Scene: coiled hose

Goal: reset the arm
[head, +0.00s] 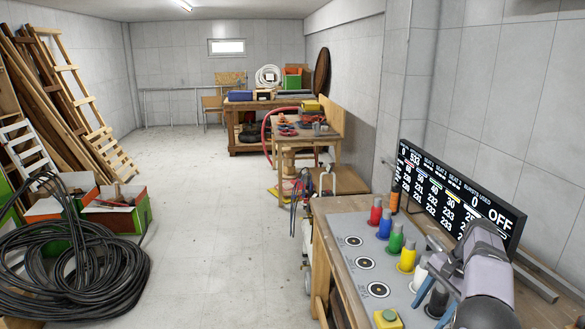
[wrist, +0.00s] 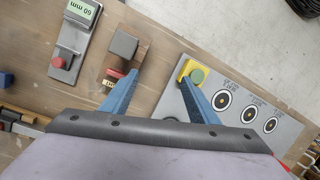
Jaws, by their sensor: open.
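My gripper (wrist: 158,77) is open and empty in the wrist view, its two blue fingers spread apart above the wooden workbench (wrist: 150,105). The right fingertip appears close to a yellow button box with a green top (wrist: 194,74); I cannot tell the height between them. The left finger overlaps a small red item (wrist: 114,73) in the picture.
A grey panel (head: 352,268) with target circles lies on the bench, beside red (head: 375,213), blue, green and yellow posts. A scoreboard (head: 455,200) stands behind. The wrist view shows a grey block (wrist: 123,43) and a device with a green display (wrist: 83,11). Coiled black hose (head: 70,260) lies left.

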